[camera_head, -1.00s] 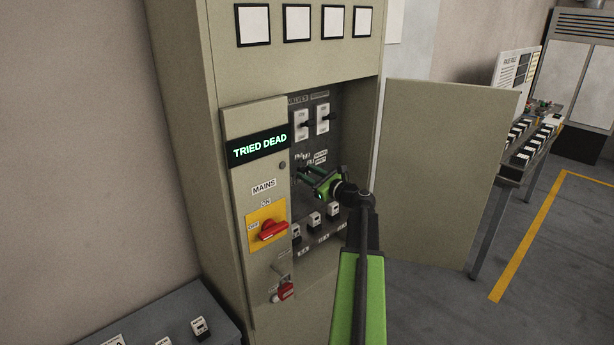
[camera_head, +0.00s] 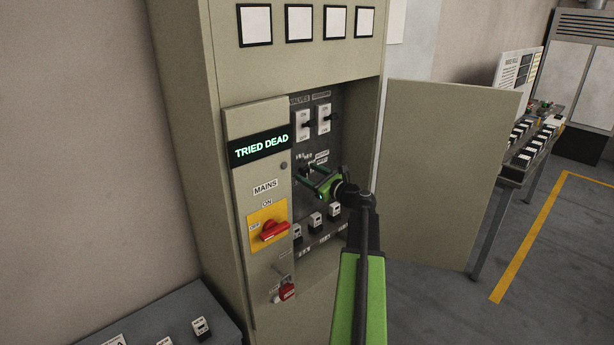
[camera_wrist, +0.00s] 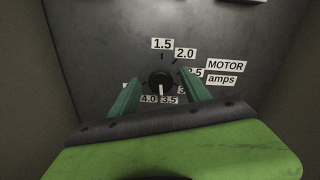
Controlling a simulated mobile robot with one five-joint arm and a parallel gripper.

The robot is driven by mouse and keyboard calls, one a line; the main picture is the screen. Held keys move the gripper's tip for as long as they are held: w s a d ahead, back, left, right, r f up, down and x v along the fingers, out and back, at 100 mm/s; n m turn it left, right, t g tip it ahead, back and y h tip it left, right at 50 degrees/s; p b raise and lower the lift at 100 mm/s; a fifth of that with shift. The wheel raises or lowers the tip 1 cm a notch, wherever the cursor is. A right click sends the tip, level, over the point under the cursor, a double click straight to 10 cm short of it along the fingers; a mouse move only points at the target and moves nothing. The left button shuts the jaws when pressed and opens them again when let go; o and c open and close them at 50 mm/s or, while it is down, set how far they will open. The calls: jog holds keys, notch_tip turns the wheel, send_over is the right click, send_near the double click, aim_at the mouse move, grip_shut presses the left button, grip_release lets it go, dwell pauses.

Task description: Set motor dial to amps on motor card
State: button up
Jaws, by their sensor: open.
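The motor dial (camera_wrist: 160,80) is a small black round knob on the dark back panel, in the middle of the wrist view. Number labels ring it, among them 1.5, 2.0, 3.5 and 4.0, with "MOTOR amps" (camera_wrist: 223,72) to its right. A light mark on the knob points down, near the 3.5 label (camera_wrist: 170,100). My gripper (camera_wrist: 160,88) is open, with one green finger on each side of the dial; I cannot tell whether they touch it. In the head view my gripper (camera_head: 306,174) reaches into the open cabinet. The motor card is not identifiable.
The cabinet door (camera_head: 450,175) stands open at right. Two white switches (camera_head: 314,122) sit above the dial, and several small breakers (camera_head: 315,222) below. The mains panel (camera_head: 240,190) with its red handle (camera_head: 272,231) stands at left, reading "TRIED DEAD".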

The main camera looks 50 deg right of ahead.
jog(key=s+a, duration=0.1)
jog(key=s, duration=1.6)
jog(key=shift+s+a, duration=0.15)
jog(key=shift+s, duration=0.05)
